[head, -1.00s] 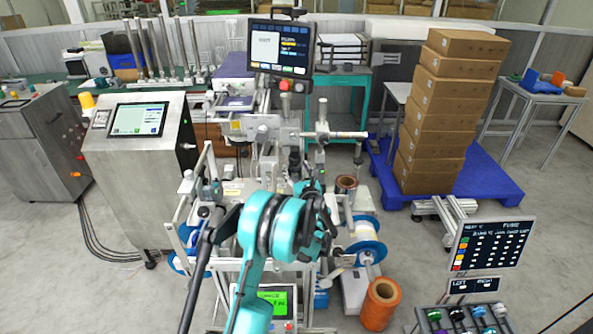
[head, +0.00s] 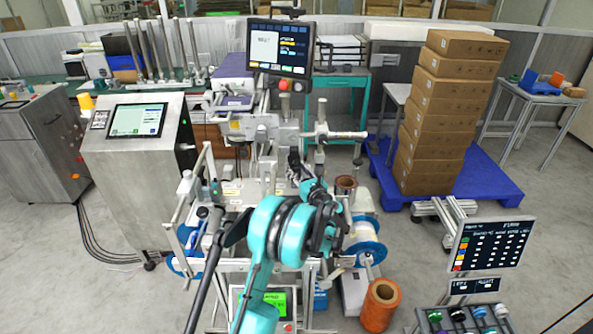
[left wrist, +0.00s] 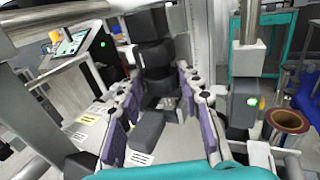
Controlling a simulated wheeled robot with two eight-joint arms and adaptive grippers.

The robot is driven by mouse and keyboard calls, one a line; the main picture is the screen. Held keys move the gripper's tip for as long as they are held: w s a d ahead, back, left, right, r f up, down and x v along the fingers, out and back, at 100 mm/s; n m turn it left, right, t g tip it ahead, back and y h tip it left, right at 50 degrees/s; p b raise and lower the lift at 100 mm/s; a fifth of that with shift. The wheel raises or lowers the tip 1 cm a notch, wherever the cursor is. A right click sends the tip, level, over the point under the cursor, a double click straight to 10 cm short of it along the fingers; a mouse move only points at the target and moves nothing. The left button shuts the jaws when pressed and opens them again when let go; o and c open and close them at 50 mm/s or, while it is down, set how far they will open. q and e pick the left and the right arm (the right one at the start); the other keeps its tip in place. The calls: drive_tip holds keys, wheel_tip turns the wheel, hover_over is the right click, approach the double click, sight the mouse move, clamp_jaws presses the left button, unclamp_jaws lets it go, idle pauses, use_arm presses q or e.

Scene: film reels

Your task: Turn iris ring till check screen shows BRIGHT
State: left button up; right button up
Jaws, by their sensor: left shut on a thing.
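My left gripper (head: 306,186) is at the middle of the machine, partly hidden behind my own teal wrist. In the left wrist view, its two purple-padded fingers (left wrist: 160,98) stand on either side of a black stepped lens barrel and are shut on its dark iris ring (left wrist: 158,84). The ring's markings cannot be read. The black barrel (left wrist: 154,52) rises above the fingers. The check screen (head: 277,303) low on the machine's front is lit green, partly covered by my arm; its word is too small to read. My right gripper is out of view.
A monitor (head: 280,47) stands above the machine. A signboard (head: 492,243) stands at lower right. Stacked cartons (head: 452,110) rest on a blue pallet (head: 490,190). In the wrist view, posts stand close to the gripper.

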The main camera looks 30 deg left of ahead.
use_arm(q)
drive_tip(key=o, duration=1.2)
drive_tip(key=shift+c, duration=0.2)
drive_tip(key=v, duration=1.2)
